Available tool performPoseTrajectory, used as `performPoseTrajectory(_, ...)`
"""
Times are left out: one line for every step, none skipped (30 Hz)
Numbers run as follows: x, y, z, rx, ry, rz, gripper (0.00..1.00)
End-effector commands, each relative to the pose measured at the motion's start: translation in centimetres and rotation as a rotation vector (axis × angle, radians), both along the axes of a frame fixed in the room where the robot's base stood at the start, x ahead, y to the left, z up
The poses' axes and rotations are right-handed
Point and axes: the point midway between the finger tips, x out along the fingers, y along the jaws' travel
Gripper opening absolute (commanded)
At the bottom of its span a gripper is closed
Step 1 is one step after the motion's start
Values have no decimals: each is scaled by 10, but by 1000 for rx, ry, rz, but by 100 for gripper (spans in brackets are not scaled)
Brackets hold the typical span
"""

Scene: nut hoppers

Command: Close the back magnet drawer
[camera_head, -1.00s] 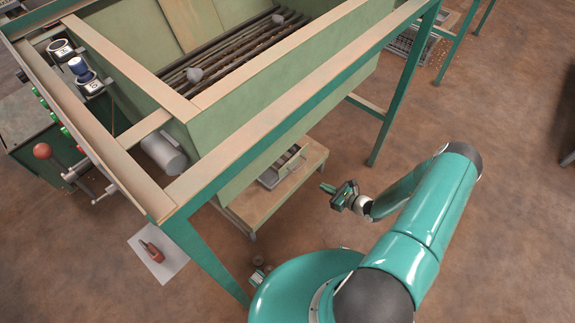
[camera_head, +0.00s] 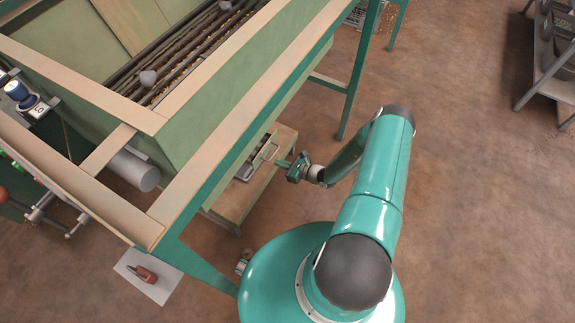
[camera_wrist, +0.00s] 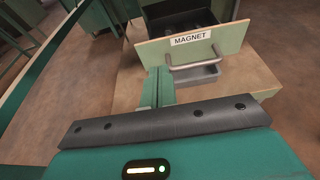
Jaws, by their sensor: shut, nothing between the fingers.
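The magnet drawer (camera_wrist: 225,38) shows in the wrist view as a pale green front with a "MAGNET" label and a grey bar handle (camera_wrist: 190,66). Dark space with dark parts shows behind the front's top edge, so the drawer stands partly open. My gripper (camera_wrist: 158,72) is shut and empty, its fingertips near the front's lower left, left of the handle; whether they touch it I cannot tell. In the head view my gripper (camera_head: 282,163) is just right of the hopper's underside.
A wooden stand (camera_head: 232,200) under the hopper (camera_head: 215,130) bears a grey tray (camera_wrist: 205,76), below the handle. A green frame leg (camera_head: 358,75) stands beyond my arm. A white sheet with a red tool (camera_head: 143,274) lies on the floor.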

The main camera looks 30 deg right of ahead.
Motion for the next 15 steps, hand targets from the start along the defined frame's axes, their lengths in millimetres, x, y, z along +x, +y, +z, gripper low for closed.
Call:
performPoseTrajectory(8, 6, -3, 0, -1, 2, 0)
performPoseTrajectory(13, 10, -5, 1, 0, 3, 0)
performPoseTrajectory(19, 14, -8, 0, -1, 2, 0)
performPoseTrajectory(24, 17, -9, 1, -1, 2, 0)
performPoseTrajectory(29, 21, -11, 1, -1, 2, 0)
performPoseTrajectory(36, 25, -12, 0, -1, 2, 0)
performPoseTrajectory(40, 27, -11, 0, -1, 2, 0)
performPoseTrajectory(44, 30, -11, 1, -1, 3, 0)
performPoseTrajectory(49, 34, -11, 0, -1, 1, 0)
performPoseTrajectory(52, 35, -11, -1, 0, 1, 0)
performPoseTrajectory(55, 37, -11, -1, 0, 1, 0)
performPoseTrajectory(58, 40, -11, 0, 0, 2, 0)
performPoseTrajectory(60, 41, -11, -1, 0, 1, 0)
performPoseTrajectory(62, 42, -11, -1, 0, 1, 0)
performPoseTrajectory(64, 42, -11, -1, -1, 0, 0)
